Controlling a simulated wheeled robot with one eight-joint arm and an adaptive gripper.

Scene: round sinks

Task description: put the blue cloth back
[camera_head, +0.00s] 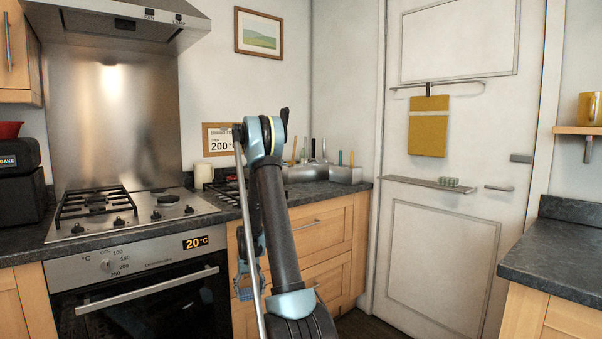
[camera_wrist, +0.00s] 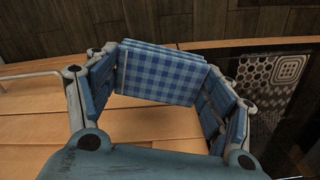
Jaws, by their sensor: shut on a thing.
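The blue checked cloth (camera_wrist: 160,78) is folded flat and held between the two fingers of my gripper (camera_wrist: 166,62) in the wrist view. The left finger touches its left edge and the right finger its right edge. In the head view my gripper (camera_head: 245,275) hangs low in front of the wooden drawers, partly behind my own arm. A yellow cloth (camera_head: 428,128) hangs from the rail (camera_head: 465,83) on the white door.
The oven (camera_head: 140,300) with its hob stands at left, reading 20 °C. Wooden drawers (camera_head: 318,235) with bar handles lie behind my arm. A dark worktop (camera_head: 560,255) juts in at right.

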